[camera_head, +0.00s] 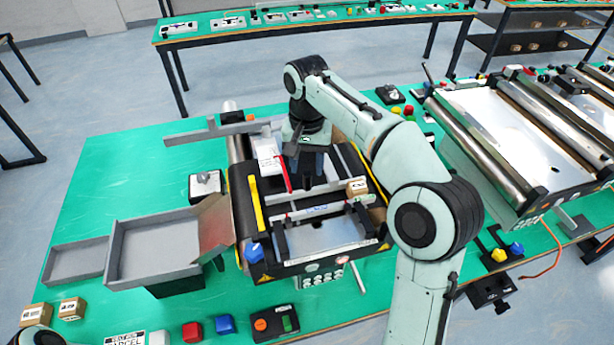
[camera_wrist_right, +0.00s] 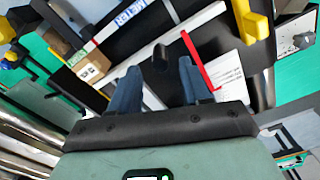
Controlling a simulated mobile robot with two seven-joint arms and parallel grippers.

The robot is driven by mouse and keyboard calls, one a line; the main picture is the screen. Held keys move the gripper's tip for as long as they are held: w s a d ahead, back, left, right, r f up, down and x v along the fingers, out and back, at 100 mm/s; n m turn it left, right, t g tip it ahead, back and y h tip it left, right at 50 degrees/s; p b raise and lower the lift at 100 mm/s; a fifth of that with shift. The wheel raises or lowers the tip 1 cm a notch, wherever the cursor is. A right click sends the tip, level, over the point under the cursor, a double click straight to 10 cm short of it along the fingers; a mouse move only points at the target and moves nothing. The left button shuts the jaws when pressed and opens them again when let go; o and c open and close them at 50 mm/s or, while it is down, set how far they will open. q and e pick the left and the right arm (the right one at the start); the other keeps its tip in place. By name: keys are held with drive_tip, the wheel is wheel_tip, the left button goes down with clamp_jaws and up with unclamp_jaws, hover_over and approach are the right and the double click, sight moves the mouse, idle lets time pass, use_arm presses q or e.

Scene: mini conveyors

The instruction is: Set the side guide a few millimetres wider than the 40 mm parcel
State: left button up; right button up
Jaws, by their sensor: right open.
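The small conveyor (camera_head: 272,262) stands mid-table with a dark belt bed. A pale metal guide rail (camera_head: 325,208) lies across it; a rail also shows in the right wrist view (camera_wrist_right: 203,20). A small cardboard parcel (camera_head: 357,188) sits by the rail's right end, and it shows at left in the wrist view (camera_wrist_right: 90,72). A red pointer (camera_wrist_right: 200,60) lies beside a white printed card (camera_wrist_right: 229,75). My right gripper (camera_head: 306,182) is above the conveyor, its blue fingers (camera_wrist_right: 157,78) apart. A dark knob (camera_wrist_right: 161,56) appears between and beyond them; contact cannot be told. My left gripper is out of view.
A yellow bar (camera_head: 255,203) and blue knob (camera_head: 254,252) are on the conveyor's left side. Grey trays (camera_head: 158,222) stand left of it. A larger conveyor (camera_head: 490,125) is at right. Small boxes (camera_head: 72,308) and buttons (camera_head: 192,332) lie near the front edge. The green table's far left is clear.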

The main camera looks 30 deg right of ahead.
sight(307, 176)
wheel_tip(307, 176, down, 5)
drive_tip(key=shift+s+r+b, duration=0.15)
drive_tip(key=shift+b, duration=0.3)
use_arm(q)
drive_tip(key=shift+s+f, duration=0.8)
drive_tip(key=shift+s, duration=0.2)
drive_tip(key=shift+w, duration=0.1)
use_arm(e)
drive_tip(key=shift+w, duration=0.2)
clamp_jaws()
drive_tip(key=shift+s, duration=0.15)
